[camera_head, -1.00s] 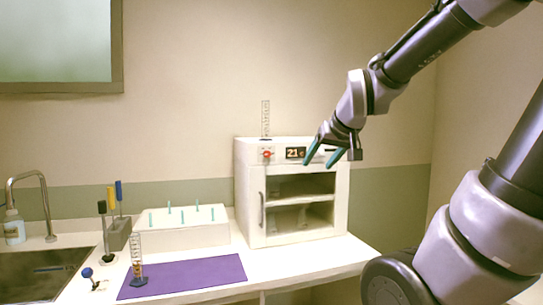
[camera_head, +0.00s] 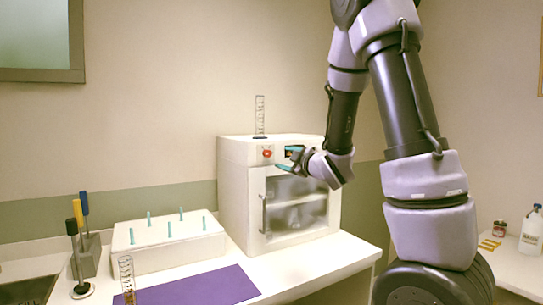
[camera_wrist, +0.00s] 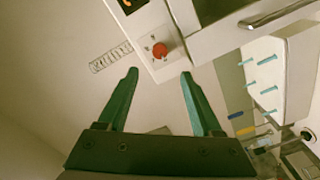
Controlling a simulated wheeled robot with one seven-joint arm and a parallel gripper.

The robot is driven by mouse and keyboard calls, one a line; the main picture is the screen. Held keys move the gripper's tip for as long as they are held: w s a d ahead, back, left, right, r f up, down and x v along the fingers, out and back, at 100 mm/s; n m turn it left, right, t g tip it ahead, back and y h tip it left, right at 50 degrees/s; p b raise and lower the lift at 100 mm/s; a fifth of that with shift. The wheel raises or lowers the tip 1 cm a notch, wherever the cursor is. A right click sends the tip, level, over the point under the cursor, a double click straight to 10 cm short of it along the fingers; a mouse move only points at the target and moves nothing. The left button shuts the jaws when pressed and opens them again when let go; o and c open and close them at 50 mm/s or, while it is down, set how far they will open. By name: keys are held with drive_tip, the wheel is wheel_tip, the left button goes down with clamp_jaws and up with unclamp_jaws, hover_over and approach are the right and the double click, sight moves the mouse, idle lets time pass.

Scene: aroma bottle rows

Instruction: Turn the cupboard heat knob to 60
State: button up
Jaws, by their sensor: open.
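The white cupboard (camera_head: 233,190) stands at the back of the counter with its glass door shut. Its red knob (camera_head: 267,153) is on the upper front panel, left of the dark display (camera_head: 291,151). My gripper partly covers the display, and I cannot read it now. My gripper (camera_head: 288,157) has teal fingers and is just right of the knob. In the wrist view my gripper (camera_wrist: 160,76) is open and empty, with the red knob (camera_wrist: 160,50) ahead of the gap between the fingertips, apart from them. The display's edge (camera_wrist: 130,4) shows at the top.
A clear graduated cylinder (camera_head: 260,117) stands on top of the cupboard. The door handle (camera_head: 264,214) is below the knob. A white rack with teal pegs (camera_head: 160,254) and a purple mat (camera_head: 212,287) lie to the left. Bottles stand on a counter at far right.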

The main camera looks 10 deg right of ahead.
sight(268, 154)
drive_tip(key=x, duration=1)
clamp_jaws()
